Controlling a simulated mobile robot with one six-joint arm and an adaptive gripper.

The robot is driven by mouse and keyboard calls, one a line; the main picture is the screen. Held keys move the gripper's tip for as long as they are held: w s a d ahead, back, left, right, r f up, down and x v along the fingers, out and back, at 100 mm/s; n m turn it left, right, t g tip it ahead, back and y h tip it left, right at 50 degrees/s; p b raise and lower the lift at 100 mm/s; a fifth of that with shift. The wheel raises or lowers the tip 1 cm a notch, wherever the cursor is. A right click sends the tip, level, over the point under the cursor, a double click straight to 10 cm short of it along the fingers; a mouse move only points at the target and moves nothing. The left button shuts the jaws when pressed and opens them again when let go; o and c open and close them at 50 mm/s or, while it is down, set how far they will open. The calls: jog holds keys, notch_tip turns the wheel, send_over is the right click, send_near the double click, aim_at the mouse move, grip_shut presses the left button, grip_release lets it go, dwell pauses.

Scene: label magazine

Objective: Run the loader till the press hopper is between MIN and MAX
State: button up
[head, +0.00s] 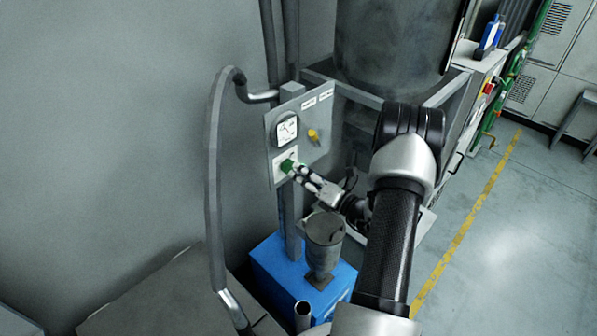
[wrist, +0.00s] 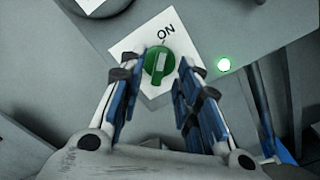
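A grey control panel (head: 270,135) on a post carries a round dial gauge (head: 286,130) and a green knob (head: 287,165). In the wrist view the green knob (wrist: 158,65) sits on a white plate marked ON, beside a lit green lamp (wrist: 223,65). My gripper (head: 291,168) is at the knob. In the wrist view its fingers (wrist: 163,72) stand either side of the knob, with a gap showing, so it looks open. A large dark drum (head: 390,40) stands behind the panel; whether it is the press hopper is unclear. No MIN or MAX marks or fill level are readable.
A yellow part (head: 313,135) sticks out of the panel. Below, a grey canister (head: 325,240) stands on a blue base (head: 275,258). A thick grey pipe (head: 213,150) runs down at the left. Open floor (head: 530,240) lies right, with a yellow line (head: 466,222).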

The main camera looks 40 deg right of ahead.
jog(key=s, duration=1)
jog(key=shift+d, duration=0.4)
